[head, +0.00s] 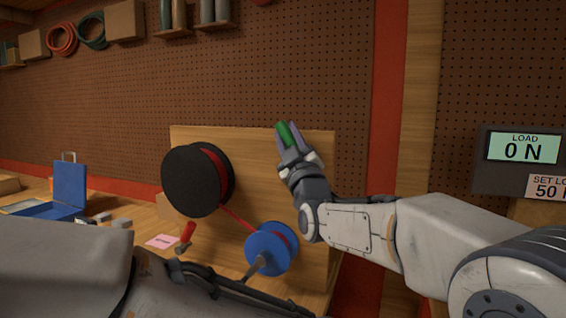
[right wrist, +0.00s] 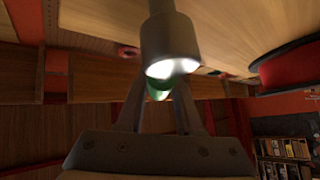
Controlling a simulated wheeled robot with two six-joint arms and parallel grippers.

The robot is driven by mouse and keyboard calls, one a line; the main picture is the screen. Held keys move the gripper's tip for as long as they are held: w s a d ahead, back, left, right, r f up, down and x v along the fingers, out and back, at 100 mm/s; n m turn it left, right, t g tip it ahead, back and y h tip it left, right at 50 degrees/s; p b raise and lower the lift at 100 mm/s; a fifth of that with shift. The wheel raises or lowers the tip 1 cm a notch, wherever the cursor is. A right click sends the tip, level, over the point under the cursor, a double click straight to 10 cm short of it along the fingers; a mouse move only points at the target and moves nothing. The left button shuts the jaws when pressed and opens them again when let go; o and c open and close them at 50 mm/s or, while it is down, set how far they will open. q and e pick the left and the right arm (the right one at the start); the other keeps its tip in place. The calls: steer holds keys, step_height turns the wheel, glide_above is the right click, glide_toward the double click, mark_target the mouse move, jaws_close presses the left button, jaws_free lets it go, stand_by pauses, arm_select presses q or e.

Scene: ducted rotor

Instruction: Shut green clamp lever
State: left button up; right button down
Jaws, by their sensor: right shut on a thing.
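The green clamp lever (head: 284,133) stands at the top edge of the wooden board in the head view. My right gripper (head: 289,134) is up at the board's top, shut on the lever with a finger on either side. In the right wrist view a little green (right wrist: 157,92) shows between my right fingers (right wrist: 160,98). A grey cylinder (right wrist: 168,38) with a bright end hides most of the lever there. My left arm crosses the bottom left of the head view, but its gripper cannot be made out.
The wooden board (head: 300,215) carries a black drum (head: 188,181) and a blue drum (head: 266,252), joined by a red band (head: 236,217). A red-handled tool (head: 187,232) and a pink note (head: 161,241) lie left. A load display (head: 524,148) reads 0 N.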

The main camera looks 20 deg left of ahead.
steer(key=shift+d+m+t+h+b, duration=0.3)
steer(key=shift+m+t+b, duration=0.3)
steer(key=shift+m+b, duration=0.15)
steer(key=shift+r+m, duration=0.15)
steer(key=shift+m, duration=0.1)
steer(key=shift+d+r, duration=0.1)
steer(key=c, duration=0.6)
jaws_free()
steer(key=shift+s+d+f, duration=0.2)
steer(key=shift+s+f, duration=0.1)
steer(key=shift+f, duration=0.05)
steer(key=b+v, duration=0.3)
steer(key=v, duration=0.6)
steer(key=shift+s+d+f, duration=0.1)
steer(key=shift+s, duration=0.1)
